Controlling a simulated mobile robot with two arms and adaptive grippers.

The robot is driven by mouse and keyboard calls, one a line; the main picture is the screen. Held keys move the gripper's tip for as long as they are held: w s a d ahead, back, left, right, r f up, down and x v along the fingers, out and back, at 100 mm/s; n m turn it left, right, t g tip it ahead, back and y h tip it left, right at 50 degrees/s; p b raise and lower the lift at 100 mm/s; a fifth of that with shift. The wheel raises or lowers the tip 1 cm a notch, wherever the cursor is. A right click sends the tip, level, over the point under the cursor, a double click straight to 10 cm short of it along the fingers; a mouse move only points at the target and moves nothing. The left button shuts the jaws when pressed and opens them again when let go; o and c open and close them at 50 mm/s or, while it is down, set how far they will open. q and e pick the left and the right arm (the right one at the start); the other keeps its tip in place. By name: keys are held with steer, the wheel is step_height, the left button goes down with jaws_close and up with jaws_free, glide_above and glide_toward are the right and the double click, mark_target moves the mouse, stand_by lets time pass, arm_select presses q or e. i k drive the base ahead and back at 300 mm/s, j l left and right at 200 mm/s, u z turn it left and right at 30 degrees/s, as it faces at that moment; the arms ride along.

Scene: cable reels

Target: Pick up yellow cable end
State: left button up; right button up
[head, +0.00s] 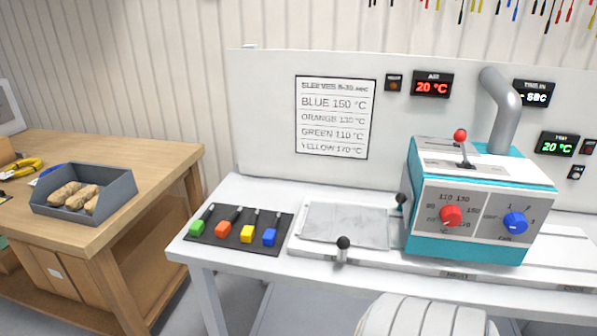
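Neither of my grippers is in view. A white ribbed part, which seems to be mine, shows at the bottom edge, right of the middle.
Right of the mat is a flat metal plate (346,224) with a black-knobbed lever (342,245). A teal and white machine (470,205) with a grey pipe stands farther right. A wooden table (150,165) with a grey bin (84,204) is at left, with floor between.

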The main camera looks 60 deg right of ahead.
mark_target(248, 234)
steer(key=l+z, duration=0.15)
steer(key=z, duration=1.25)
